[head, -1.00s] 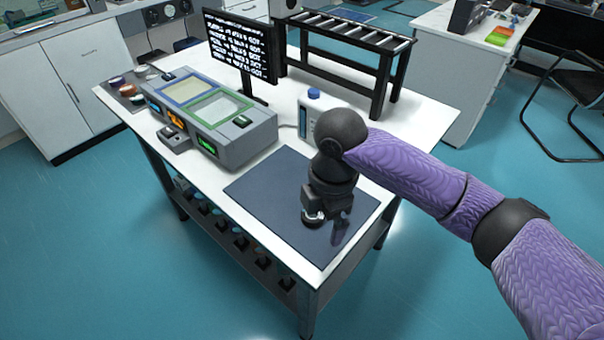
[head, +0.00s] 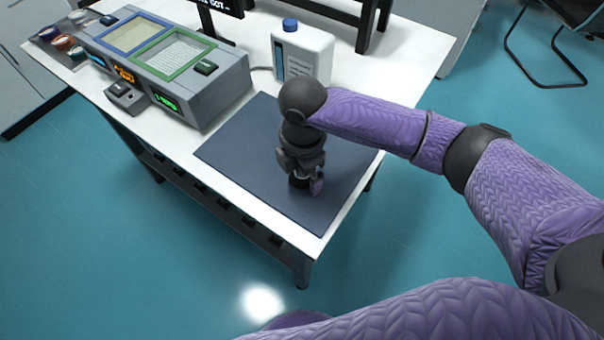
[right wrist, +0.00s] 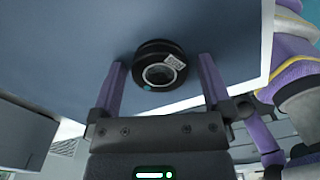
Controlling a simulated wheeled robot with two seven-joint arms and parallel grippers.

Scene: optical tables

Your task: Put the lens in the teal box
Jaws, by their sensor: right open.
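The lens (right wrist: 160,66) is a short black cylinder with a shiny glass face and a small printed label. It sits on the dark mat (head: 240,150). In the head view the lens is mostly hidden by my right gripper (head: 303,184), which points down over the mat. In the right wrist view the two purple fingers of my right gripper (right wrist: 161,72) are open, one on each side of the lens, with a gap to it on both sides. My left gripper is not in view. I cannot make out a teal box in these frames.
A grey console (head: 185,80) with blue-framed and green-framed panels stands at the left of the white table. A white bottle (head: 302,55) with a blue cap stands behind the mat. Small round jars (head: 65,43) are at the far left corner. The mat's front is clear.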

